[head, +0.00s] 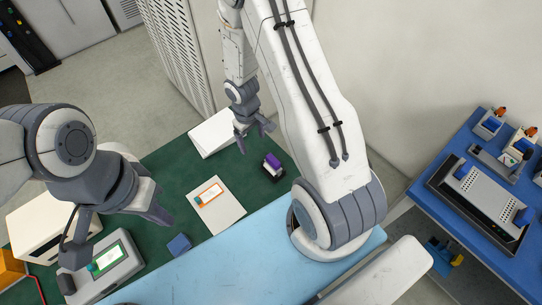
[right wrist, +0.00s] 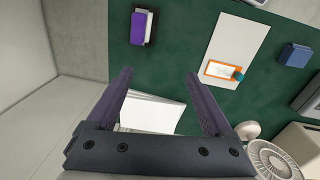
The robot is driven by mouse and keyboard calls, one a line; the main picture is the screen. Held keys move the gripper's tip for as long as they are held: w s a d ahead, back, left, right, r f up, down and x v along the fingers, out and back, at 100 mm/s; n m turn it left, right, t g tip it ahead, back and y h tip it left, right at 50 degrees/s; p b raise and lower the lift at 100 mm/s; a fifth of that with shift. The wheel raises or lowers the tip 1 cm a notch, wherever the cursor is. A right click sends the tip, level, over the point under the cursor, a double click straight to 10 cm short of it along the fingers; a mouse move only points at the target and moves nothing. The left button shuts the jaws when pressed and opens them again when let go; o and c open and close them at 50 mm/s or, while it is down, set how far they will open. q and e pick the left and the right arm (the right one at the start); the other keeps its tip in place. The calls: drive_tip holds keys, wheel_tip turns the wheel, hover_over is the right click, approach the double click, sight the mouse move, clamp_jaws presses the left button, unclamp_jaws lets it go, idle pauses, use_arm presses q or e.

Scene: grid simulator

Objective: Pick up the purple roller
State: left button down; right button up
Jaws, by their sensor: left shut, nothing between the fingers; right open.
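The purple roller (head: 270,161), purple with dark and pale parts, lies on the green table mat (head: 180,164) in the head view. In the right wrist view the purple roller (right wrist: 138,28) is at the upper left, beyond the fingertips. My right gripper (head: 257,139) is open and empty, just to the upper left of the roller and apart from it. Its spread fingers also show in the right wrist view (right wrist: 160,73). My left gripper (head: 163,216) is shut and empty, at the left over the table, well away from the roller.
A white sheet with an orange-framed card (head: 208,194) and a blue block (head: 179,244) lie near the roller. A white folder-like item (head: 212,132) is by my right gripper. A device with a green screen (head: 105,262) stands at lower left. A blue table (head: 480,150) is at right.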

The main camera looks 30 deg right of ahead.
drive_tip(key=m+p, duration=0.1)
hover_over(273, 161)
drive_tip(key=shift+y, duration=0.4)
wheel_tip(273, 161, down, 8)
drive_tip(key=shift+a+r, duration=0.15)
drive_tip(key=shift+r, duration=0.1)
drive_tip(key=shift+f, duration=0.4)
wheel_tip(273, 161, down, 5)
drive_tip(key=b, duration=0.4)
drive_tip(key=shift+r+b, duration=0.1)
drive_tip(key=shift+b, duration=0.25)
drive_tip(key=shift+w+d+f+b, duration=0.15)
drive_tip(key=shift+f+b, duration=0.3)
drive_tip(key=shift+f, duration=0.45)
drive_tip(key=shift+w+d+f+b, duration=0.1)
drive_tip(key=shift+f+b, duration=0.4)
drive_tip(key=shift+f, duration=0.35)
drive_tip(key=shift+w+d+f+b, duration=0.15)
drive_tip(key=shift+f+b, duration=0.3)
drive_tip(key=shift+f, duration=0.45)
use_arm(q)
wheel_tip(273, 161, down, 6)
drive_tip(key=shift+s+r, duration=0.1)
drive_tip(key=shift+r, duration=0.15)
use_arm(e)
drive_tip(key=shift+r, duration=0.1)
clamp_jaws()
drive_tip(key=shift+r, duration=0.1)
